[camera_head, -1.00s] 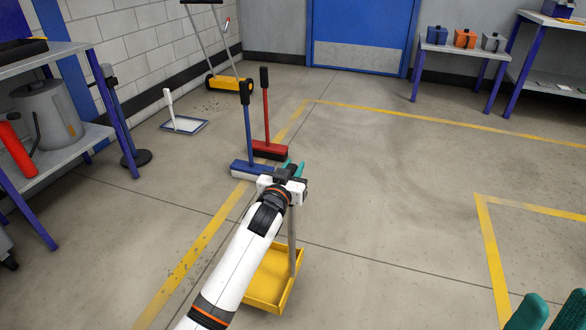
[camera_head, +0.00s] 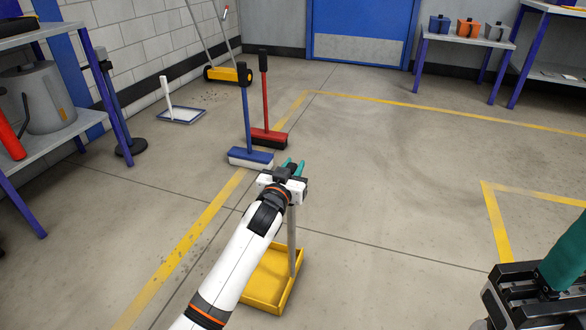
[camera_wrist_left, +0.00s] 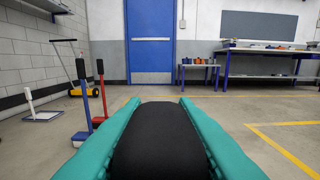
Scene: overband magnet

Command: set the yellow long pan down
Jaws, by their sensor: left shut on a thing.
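The yellow long pan (camera_head: 262,283) shows low in the head view, with its grey upright handle (camera_head: 292,243) rising from it. My left gripper (camera_head: 291,169) is shut on the black grip at the top of this handle. In the left wrist view that black grip (camera_wrist_left: 160,142) fills the space between my teal left fingers. The pan hangs low, partly hidden by my arm; whether it touches the floor I cannot tell. My right gripper (camera_head: 566,258) is at the lower right edge, cut off, with one teal finger showing.
A blue broom (camera_head: 250,158) and a red broom (camera_head: 268,137) stand just beyond my left gripper. A white pan (camera_head: 181,117) and a yellow sweeper (camera_head: 228,74) are farther left. Shelving (camera_head: 100,118) stands at left. The floor on the right is clear, with yellow lines (camera_head: 495,220).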

